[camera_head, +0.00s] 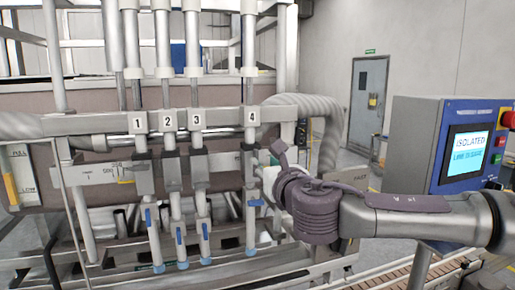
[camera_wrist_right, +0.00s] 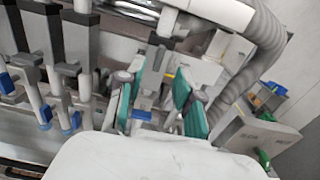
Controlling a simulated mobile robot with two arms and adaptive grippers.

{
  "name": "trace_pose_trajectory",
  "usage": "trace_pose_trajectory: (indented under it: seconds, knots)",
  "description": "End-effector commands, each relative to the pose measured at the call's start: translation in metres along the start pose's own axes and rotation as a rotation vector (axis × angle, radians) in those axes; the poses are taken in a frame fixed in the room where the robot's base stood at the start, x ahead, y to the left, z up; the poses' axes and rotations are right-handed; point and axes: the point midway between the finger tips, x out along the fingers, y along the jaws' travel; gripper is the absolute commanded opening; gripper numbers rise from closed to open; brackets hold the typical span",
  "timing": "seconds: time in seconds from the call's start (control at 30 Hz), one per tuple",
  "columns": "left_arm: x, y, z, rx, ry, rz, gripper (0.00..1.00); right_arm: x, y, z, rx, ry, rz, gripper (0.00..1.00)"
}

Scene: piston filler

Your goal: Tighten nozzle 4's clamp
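Nozzle 4 (camera_head: 250,220) is the rightmost of the upright nozzles, under the plate marked 4 (camera_head: 252,115). Its blue clamp lever (camera_head: 255,202) sticks out sideways, while the blue levers on nozzles 1 (camera_head: 148,217), 2 (camera_head: 178,237) and 3 (camera_head: 204,228) hang along their tubes. My right gripper (camera_head: 264,172) is just right of nozzle 4, partly hidden by its own wrist. In the right wrist view its green-padded fingers (camera_wrist_right: 158,108) are spread apart, with the blue lever (camera_wrist_right: 140,115) showing between them. Contact cannot be told. My left gripper is out of view.
A corrugated hose (camera_head: 325,125) bends down behind my right wrist. A control panel (camera_head: 465,150) reading ISOLATED stands at the right. A conveyor (camera_head: 400,274) runs low at the right front. A grey door (camera_head: 366,105) is in the back wall.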

Motion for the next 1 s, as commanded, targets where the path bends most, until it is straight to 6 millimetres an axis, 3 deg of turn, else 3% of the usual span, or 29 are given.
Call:
trace_pose_trajectory:
  seconds: [0.03, 0.3, 0.73, 0.93, 1.0]
  knots:
    - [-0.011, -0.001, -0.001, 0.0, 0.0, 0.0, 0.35, 0.011, 0.001, 0.004, 0.0, 0.002, -0.001, 0.35]
    - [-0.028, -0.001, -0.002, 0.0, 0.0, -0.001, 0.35, 0.051, 0.0, 0.002, 0.001, 0.001, -0.001, 0.35]
    - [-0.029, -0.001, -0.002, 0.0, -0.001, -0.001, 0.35, 0.061, 0.0, -0.001, 0.001, 0.0, 0.0, 0.35]
    - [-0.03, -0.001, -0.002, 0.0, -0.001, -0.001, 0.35, 0.061, 0.0, 0.0, 0.001, 0.0, 0.0, 0.02]
    - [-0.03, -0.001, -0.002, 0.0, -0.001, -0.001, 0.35, 0.061, 0.0, 0.0, 0.002, 0.0, 0.0, 0.0]
